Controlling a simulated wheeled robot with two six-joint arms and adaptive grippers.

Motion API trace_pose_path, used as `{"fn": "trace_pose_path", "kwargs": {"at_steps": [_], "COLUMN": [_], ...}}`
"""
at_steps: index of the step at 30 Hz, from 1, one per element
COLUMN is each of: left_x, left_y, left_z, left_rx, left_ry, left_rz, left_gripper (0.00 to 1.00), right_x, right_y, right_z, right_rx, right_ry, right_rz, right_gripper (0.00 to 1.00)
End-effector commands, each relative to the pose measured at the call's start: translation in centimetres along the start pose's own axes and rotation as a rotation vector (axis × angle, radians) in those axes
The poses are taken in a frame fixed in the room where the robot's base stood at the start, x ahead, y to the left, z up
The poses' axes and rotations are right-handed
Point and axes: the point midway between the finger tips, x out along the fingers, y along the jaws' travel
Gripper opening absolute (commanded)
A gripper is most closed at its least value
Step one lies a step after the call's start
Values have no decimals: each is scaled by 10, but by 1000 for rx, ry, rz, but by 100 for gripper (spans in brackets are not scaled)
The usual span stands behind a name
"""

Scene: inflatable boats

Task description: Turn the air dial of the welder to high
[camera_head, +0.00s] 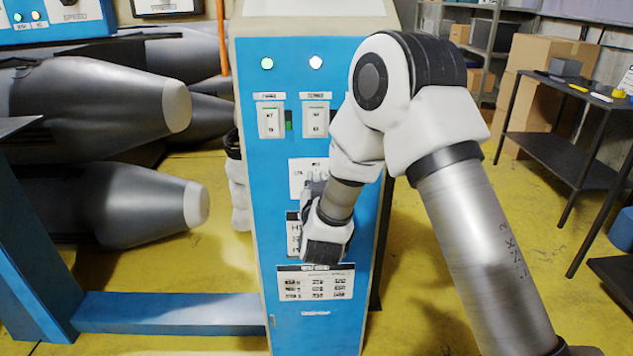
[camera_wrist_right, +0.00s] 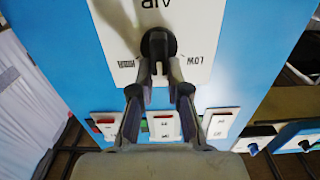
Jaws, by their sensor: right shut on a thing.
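The welder (camera_head: 264,190) is a tall blue-fronted cabinet in the middle of the head view. My right gripper (camera_head: 314,187) reaches its front at the air plate (camera_head: 300,168) and hides the dial there. In the right wrist view the picture is upside down. The black round air dial (camera_wrist_right: 158,42) sits on a white plate (camera_wrist_right: 190,45) marked AIR, with LOW at its right and a second, blurred label (camera_wrist_right: 126,64) at its left. My right gripper (camera_wrist_right: 160,78) is shut on the dial. The dial's pointing direction is unclear. My left gripper is not seen.
The welder has a green lamp (camera_head: 267,63), a white lamp (camera_head: 316,62) and switches (camera_head: 270,121) above the dial. Large grey inflatable tubes (camera_head: 110,100) and a blue frame (camera_head: 170,312) stand left. A dark table (camera_head: 560,100) with small items stands right. Yellow floor lies between.

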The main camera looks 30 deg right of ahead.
Motion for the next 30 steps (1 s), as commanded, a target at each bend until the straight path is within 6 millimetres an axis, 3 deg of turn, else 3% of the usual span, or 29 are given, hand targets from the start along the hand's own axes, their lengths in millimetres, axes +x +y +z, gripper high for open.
{"fn": "trace_pose_path", "kwargs": {"at_steps": [11, 30], "left_x": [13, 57], "left_y": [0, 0], "left_z": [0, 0], "left_rx": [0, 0], "left_ry": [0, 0], "left_rz": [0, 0], "left_gripper": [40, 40], "right_x": [0, 1], "right_y": [4, 14], "right_z": [2, 8], "right_rx": [189, 775], "right_ry": [3, 4], "right_rz": [0, -1], "right_gripper": [0, 0]}}
